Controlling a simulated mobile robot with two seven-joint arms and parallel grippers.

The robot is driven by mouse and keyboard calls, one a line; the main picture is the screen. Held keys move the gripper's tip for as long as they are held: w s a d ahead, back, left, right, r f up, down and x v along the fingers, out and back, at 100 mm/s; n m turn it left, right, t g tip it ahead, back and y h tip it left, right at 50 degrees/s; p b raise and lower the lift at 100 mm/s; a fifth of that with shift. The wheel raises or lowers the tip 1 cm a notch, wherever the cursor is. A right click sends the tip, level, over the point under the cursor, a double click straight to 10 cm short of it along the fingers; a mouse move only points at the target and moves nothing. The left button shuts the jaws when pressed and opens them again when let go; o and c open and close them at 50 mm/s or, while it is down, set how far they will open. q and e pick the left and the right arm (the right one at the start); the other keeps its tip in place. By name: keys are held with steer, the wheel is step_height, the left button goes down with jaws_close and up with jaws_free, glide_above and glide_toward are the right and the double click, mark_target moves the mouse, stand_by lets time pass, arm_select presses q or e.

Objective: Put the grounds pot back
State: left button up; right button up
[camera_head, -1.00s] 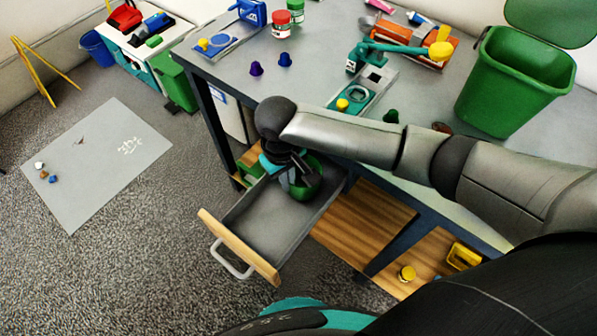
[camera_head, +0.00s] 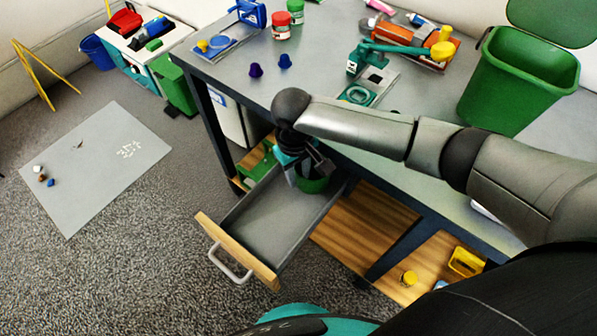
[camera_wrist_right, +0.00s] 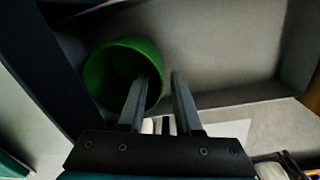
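The green grounds pot (camera_head: 315,185) sits in the back right end of the pulled-out drawer (camera_head: 262,215), partly hidden by my right gripper. In the right wrist view the pot (camera_wrist_right: 100,75) has its round mouth visible, close to a drawer wall. My right gripper (camera_head: 308,168) is just above the pot. In the wrist view its two fingers (camera_wrist_right: 163,78) are apart, one in front of the pot's mouth and one beyond its rim. I see no grip on the rim. My left gripper is not in view.
The drawer hangs out under the grey table (camera_head: 310,75), its front panel (camera_head: 240,250) toward the floor area. A green bin (camera_head: 515,85) stands on the table at right. The drawer's front part is empty.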

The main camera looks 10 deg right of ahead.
step_height(320, 180, up, 12)
steer(key=p, duration=0.4)
steer(key=shift+a, duration=0.3)
steer(key=shift+s, duration=0.1)
